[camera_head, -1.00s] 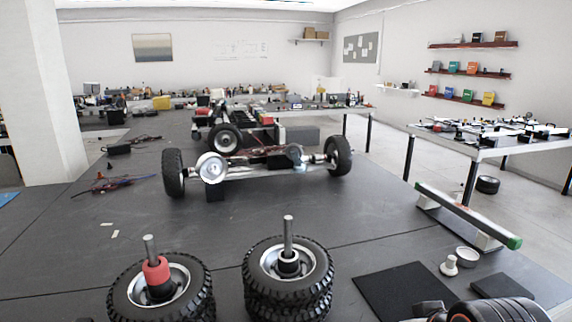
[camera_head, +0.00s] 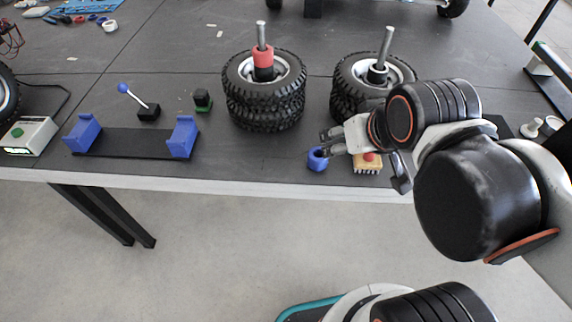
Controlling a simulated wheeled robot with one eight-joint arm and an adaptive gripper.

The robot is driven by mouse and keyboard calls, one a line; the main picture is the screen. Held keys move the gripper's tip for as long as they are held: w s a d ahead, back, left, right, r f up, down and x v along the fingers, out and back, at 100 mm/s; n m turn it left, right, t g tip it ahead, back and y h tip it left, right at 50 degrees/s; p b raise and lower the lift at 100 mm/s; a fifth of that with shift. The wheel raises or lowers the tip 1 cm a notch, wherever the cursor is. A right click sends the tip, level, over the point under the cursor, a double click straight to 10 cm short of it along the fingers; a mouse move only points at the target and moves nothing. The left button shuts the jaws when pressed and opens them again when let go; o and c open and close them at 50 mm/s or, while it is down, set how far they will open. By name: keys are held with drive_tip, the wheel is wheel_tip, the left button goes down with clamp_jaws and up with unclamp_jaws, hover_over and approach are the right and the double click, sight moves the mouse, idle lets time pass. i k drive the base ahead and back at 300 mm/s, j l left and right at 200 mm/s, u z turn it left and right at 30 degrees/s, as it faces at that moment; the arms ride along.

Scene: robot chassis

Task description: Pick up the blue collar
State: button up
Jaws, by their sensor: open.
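The blue collar (camera_head: 317,159) is a short blue ring on the dark table, close to its front edge. My gripper (camera_head: 328,142) is just above and to the right of it in the picture, its fingers pointing left. The fingers are open, and nothing shows between them. Whether a fingertip touches the collar cannot be told. My arm comes in from the right and hides part of the table behind it.
A yellow block with a red button (camera_head: 367,163) sits just right of the collar. Two tyre stacks on posts stand behind, the left (camera_head: 262,110) with a red collar. A blue-ended cradle (camera_head: 135,143) lies left. The table between cradle and collar is clear.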

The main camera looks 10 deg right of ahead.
sight(316, 162)
drive_tip(key=k+l+z, duration=0.65)
drive_tip(key=k+z, duration=0.3)
drive_tip(key=k, duration=0.15)
